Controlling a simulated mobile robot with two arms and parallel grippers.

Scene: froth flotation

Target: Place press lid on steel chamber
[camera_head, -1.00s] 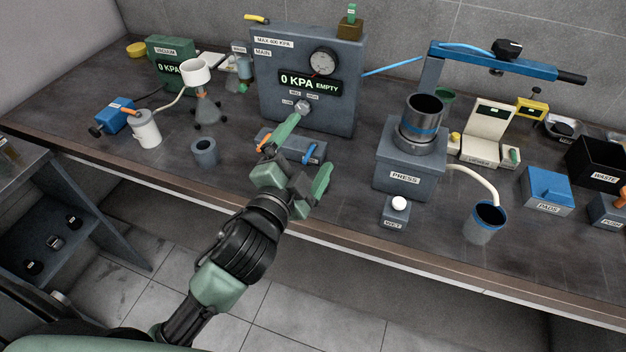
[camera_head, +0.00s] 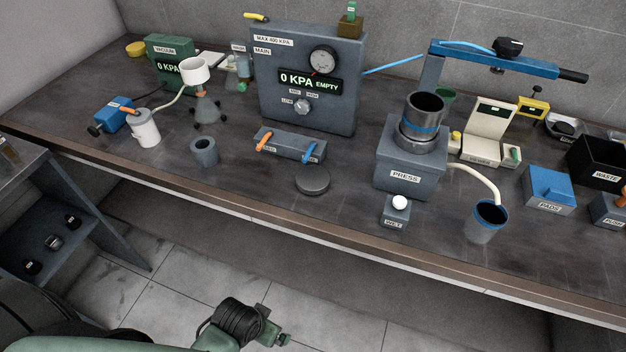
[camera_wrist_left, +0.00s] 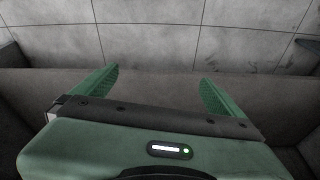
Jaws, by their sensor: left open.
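The press lid, a flat dark grey disc (camera_head: 312,181), lies on the bench in front of the small box with orange and blue levers. The steel chamber (camera_head: 423,122), an open-topped dark cylinder with a blue band, stands upright on the grey press block (camera_head: 404,177). The lid is apart from it, to its left. My left arm is low at the bottom of the head view, away from the bench. In the left wrist view my left gripper (camera_wrist_left: 160,78) has its green fingers spread, with nothing between them. My right gripper is not in view.
The lever box (camera_head: 291,145) is behind the lid. A small box with a white knob (camera_head: 396,211) and a blue-rimmed cup (camera_head: 487,222) stand before the press. A blue overhead arm (camera_head: 505,62) rises behind the chamber. The front bench strip left of centre is clear.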

